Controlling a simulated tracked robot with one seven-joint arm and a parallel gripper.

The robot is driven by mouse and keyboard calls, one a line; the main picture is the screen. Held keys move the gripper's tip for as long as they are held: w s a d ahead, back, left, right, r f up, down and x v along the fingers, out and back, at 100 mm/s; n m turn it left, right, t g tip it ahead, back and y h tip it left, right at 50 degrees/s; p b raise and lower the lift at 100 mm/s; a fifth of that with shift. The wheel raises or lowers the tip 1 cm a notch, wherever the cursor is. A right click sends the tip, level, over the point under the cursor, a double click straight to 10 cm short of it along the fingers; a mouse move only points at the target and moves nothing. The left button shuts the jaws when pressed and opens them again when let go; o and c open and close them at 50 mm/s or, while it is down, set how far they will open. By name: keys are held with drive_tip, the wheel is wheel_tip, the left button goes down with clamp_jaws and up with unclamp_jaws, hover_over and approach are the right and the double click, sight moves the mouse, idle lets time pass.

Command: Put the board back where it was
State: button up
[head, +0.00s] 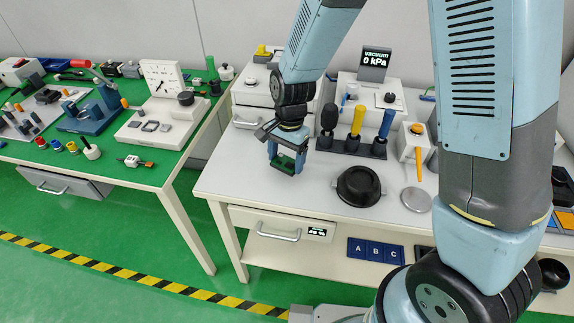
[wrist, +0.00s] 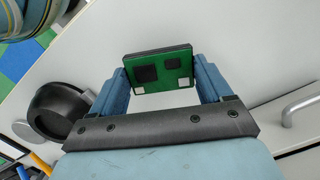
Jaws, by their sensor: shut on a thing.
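My gripper (head: 287,160) is shut on a green board. In the wrist view the board (wrist: 160,72) sits between my two blue fingers, gripped by its left and right edges. It is green with dark chips and pale square pads. In the head view the board (head: 285,164) hangs below my fingers over the white table (head: 240,180), near its left side. I cannot tell whether its lower edge touches the tabletop.
A black round pot (head: 358,186) and a grey disc (head: 416,199) are on the white table right of my gripper. A rack with several coloured-handled tools (head: 352,145) stands behind. A drawer (head: 280,226) is under the front edge. A green-topped bench (head: 100,165) stands left across a gap.

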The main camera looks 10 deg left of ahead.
sight(286, 161)
drive_tip(key=shift+w+a+f, duration=0.1)
drive_tip(key=shift+f, duration=1.55)
drive_tip(key=shift+f, duration=0.15)
drive_tip(key=o, duration=1.1)
drive_tip(key=shift+c, duration=0.2)
